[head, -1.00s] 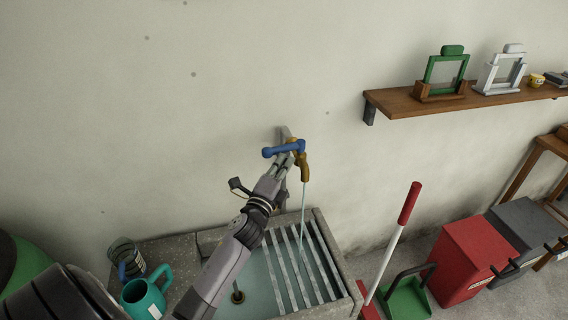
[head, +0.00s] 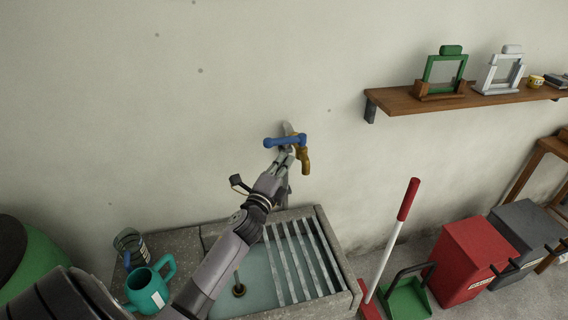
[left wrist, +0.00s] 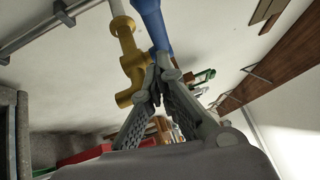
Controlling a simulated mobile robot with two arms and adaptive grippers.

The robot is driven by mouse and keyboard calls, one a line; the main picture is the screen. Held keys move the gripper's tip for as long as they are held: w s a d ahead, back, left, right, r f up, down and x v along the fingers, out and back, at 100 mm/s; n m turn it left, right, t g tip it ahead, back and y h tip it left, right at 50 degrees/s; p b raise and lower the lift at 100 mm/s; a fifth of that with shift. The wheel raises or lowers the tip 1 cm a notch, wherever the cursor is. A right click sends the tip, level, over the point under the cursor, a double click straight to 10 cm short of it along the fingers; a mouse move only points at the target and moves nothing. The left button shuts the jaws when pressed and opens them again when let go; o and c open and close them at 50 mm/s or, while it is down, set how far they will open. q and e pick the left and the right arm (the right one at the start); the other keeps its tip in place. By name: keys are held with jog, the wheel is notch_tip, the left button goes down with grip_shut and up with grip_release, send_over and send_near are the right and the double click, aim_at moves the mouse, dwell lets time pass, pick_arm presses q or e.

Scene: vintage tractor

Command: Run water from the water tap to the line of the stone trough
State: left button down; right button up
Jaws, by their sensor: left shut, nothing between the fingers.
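The water tap (head: 304,162) is brass with a blue lever (head: 284,142) that points left. No stream shows below its spout. The stone trough (head: 338,262) beneath it holds pale green water (head: 258,272), with a slatted rack across its right part. I cannot make out a fill line. My left gripper (head: 287,156) is shut and empty, with its fingertips just below the lever. In the left wrist view the fingertips (left wrist: 161,64) are close to the blue lever (left wrist: 152,22) and beside the brass tap body (left wrist: 129,60); I cannot tell if they touch. My right gripper is not in view.
A teal watering can (head: 146,291) and a glass jar (head: 131,247) stand at the trough's left end. A red-handled broom (head: 398,228), a green dustpan (head: 408,299) and a red bin (head: 472,262) stand to the right. A wooden shelf (head: 395,102) is at upper right.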

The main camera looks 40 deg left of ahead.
pick_arm(q)
jog(key=a+b+v, duration=0.1)
jog(key=b+v, duration=0.1)
jog(key=v, duration=0.8)
jog(key=shift+f+b, duration=0.15)
jog(key=shift+b, duration=0.2)
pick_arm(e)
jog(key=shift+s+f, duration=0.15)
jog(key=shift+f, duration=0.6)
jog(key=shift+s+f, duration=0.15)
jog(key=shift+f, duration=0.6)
